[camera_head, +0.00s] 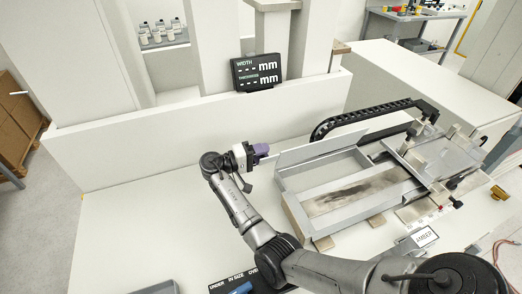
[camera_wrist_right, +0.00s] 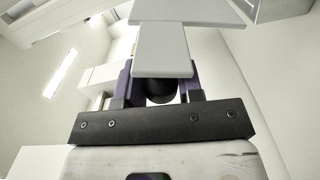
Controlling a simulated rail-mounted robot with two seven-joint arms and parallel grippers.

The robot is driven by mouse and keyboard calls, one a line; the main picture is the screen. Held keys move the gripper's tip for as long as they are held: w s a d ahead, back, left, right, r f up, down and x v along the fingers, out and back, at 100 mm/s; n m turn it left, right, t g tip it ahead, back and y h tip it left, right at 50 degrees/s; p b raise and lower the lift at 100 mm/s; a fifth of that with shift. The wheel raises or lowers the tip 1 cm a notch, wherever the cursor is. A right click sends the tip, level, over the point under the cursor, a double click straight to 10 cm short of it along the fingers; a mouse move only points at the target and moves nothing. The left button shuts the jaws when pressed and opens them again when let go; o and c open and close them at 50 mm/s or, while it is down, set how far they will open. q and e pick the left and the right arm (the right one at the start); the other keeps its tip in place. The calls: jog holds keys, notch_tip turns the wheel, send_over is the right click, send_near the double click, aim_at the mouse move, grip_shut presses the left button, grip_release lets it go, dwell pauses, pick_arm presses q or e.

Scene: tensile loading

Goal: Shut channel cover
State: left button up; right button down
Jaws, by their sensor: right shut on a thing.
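The channel cover (camera_head: 322,144) is a long light-grey panel, raised along the back edge of the grey channel (camera_head: 290,183). The channel is open on top and shows a stained pale strip (camera_head: 352,193) inside. My right gripper (camera_head: 263,151), with purple fingers, is at the left end of the cover. In the right wrist view, a light-grey tab (camera_wrist_right: 162,62) with a wider plate beyond it lies between the purple fingers (camera_wrist_right: 160,88). The right gripper is shut on this tab, which appears to belong to the cover. My left gripper is not in view.
A black cable chain (camera_head: 365,112) runs behind the channel. A clamp carriage (camera_head: 440,158) stands at its right end. A display (camera_head: 257,72) sits on the low back wall. An AMBER label (camera_head: 424,238) lies in front. The white table (camera_head: 130,225) is clear at left.

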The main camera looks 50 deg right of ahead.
jog(key=shift+r, duration=0.1)
dwell(0.3)
jog(key=c, duration=0.8)
grip_release()
jog(key=shift+s, duration=0.1)
jog(key=shift+w+a, duration=0.2)
jog(key=shift+a, duration=0.05)
jog(key=b+v, duration=0.3)
jog(key=v, duration=1)
jog(key=shift+a, duration=0.1)
